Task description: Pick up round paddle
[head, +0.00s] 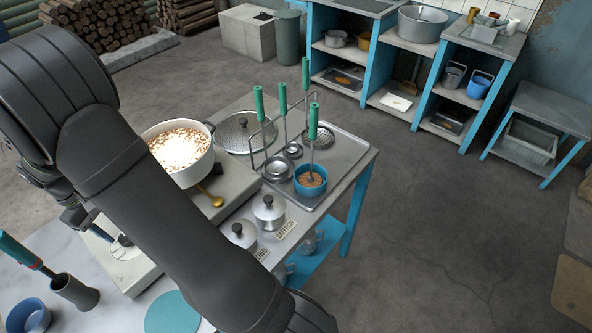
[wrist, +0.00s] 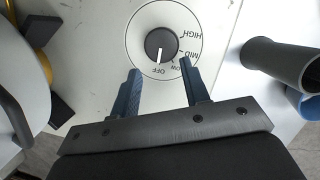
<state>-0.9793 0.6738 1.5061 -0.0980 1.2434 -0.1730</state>
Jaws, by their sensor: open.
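Several green-handled tools stand at the rack on the metal tray (head: 345,150) in the head view. One has a perforated round head (head: 320,136), one a wide round bowl-like head (head: 276,170), and one a smaller round head (head: 293,150). Another green-handled tool (head: 313,140) stands upright in a blue cup (head: 299,184), its head hidden. I cannot tell which is the round paddle. My gripper (wrist: 160,70) is open and empty, its fingertips beside the dark stove knob (wrist: 161,45), whose pointer is toward OFF. It is far left of the tools.
Lidded metal jars (head: 268,212) stand in front of the tray. A dark cylinder (head: 74,292) and blue cup (head: 28,315) are at lower left. My arm hides part of the table.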

